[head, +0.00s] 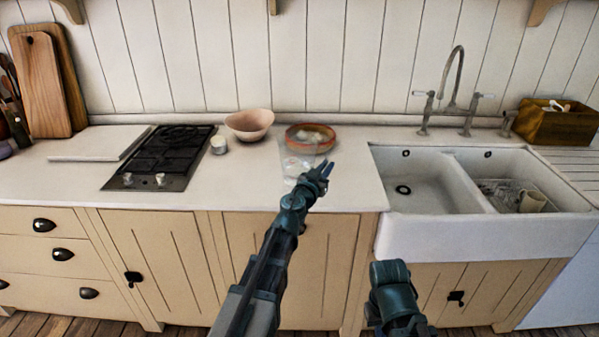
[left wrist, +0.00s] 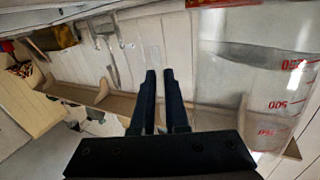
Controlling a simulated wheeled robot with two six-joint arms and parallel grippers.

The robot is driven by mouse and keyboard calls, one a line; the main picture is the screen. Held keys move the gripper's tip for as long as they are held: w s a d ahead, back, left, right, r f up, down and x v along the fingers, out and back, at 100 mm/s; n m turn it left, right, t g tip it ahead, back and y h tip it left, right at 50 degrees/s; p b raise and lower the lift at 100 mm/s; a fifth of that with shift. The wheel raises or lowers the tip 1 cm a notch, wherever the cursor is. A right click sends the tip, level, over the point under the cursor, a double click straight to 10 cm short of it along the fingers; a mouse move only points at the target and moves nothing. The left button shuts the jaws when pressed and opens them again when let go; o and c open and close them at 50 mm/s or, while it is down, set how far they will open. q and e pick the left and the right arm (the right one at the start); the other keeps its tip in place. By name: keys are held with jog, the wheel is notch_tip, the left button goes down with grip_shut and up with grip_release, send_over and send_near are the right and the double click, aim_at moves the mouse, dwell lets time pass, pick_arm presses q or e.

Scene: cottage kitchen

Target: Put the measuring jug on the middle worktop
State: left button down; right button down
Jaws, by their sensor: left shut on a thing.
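The clear measuring jug (head: 297,164) with red marks is at the middle worktop, in front of the terracotta dish. In the left wrist view the see-through jug (left wrist: 255,85) fills the right side, with red numbers on its wall. My left gripper (head: 325,171) is at the jug's right side, shut on it. Its two dark fingers (left wrist: 159,98) are nearly together beside the jug wall; the gripped part is hard to make out. I cannot tell whether the jug's base touches the worktop. My right arm shows low in the head view, its gripper out of sight.
The middle worktop (head: 345,190) lies between the black hob (head: 165,152) and the white double sink (head: 435,185). A pink bowl (head: 249,124), a small white candle-like pot (head: 218,145) and the terracotta dish (head: 310,135) stand on it. Its front strip is clear.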

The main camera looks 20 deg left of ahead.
aim_at(301, 171)
pick_arm(q)
jog(key=a, duration=0.2)
jog(key=w+a, duration=0.1)
jog(key=a, duration=0.4)
jog(key=shift+w+f, duration=0.25)
jog(key=shift+f, duration=0.1)
jog(key=shift+a, duration=0.1)
jog(key=shift+w+a+b, duration=0.1)
jog(key=shift+a+b, duration=0.15)
jog(key=shift+b, duration=0.05)
jog(key=f+b, duration=0.3)
jog(key=shift+a+f, duration=0.3)
jog(key=shift+f+b, duration=0.1)
jog(key=shift+b, duration=0.2)
jog(key=shift+f, duration=0.15)
jog(key=c, duration=0.9)
grip_release()
jog(key=shift+r, duration=0.25)
